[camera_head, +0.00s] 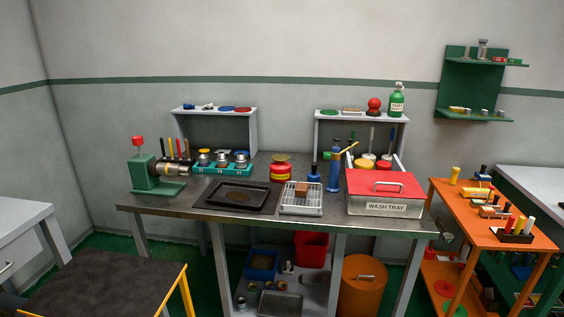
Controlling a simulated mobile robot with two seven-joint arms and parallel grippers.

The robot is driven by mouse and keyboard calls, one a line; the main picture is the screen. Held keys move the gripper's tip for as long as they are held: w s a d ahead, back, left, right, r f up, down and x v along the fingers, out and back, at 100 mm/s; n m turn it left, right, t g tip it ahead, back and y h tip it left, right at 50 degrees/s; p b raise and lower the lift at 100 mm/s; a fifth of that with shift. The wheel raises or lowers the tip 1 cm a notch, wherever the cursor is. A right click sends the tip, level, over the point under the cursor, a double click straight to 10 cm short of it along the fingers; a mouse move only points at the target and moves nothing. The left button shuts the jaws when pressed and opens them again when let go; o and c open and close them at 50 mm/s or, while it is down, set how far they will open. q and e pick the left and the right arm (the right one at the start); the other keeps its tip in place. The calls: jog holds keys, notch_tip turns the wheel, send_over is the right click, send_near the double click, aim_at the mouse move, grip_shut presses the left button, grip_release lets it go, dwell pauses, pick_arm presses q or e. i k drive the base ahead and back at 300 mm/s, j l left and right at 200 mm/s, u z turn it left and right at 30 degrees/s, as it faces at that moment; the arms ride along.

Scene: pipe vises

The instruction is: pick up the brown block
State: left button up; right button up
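A small brown block (301,189) sits on a white wire rack (301,208) at the front middle of the grey workbench (262,222). The block rests toward the back half of the rack and its top and front are uncovered. Smaller brown pieces also lie on the orange table (462,211) at the right, too small to make out well. Neither of my grippers shows in the head view.
A black tray (237,209) lies left of the rack. A red-lidded wash tray (385,204) stands close on its right. Behind the rack are a red and yellow can (281,171) and a blue pump bottle (314,180). A dark-topped cart (100,280) stands front left.

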aim_at(301, 192)
jog(key=i+l+u, duration=0.1)
jog(key=u, duration=0.35)
jog(key=i+l+u, duration=0.1)
jog(key=u, duration=0.3)
jog(key=i+l+u, duration=0.3)
jog(key=l, duration=0.25)
jog(key=i+l+u, duration=0.15)
jog(key=l, duration=0.15)
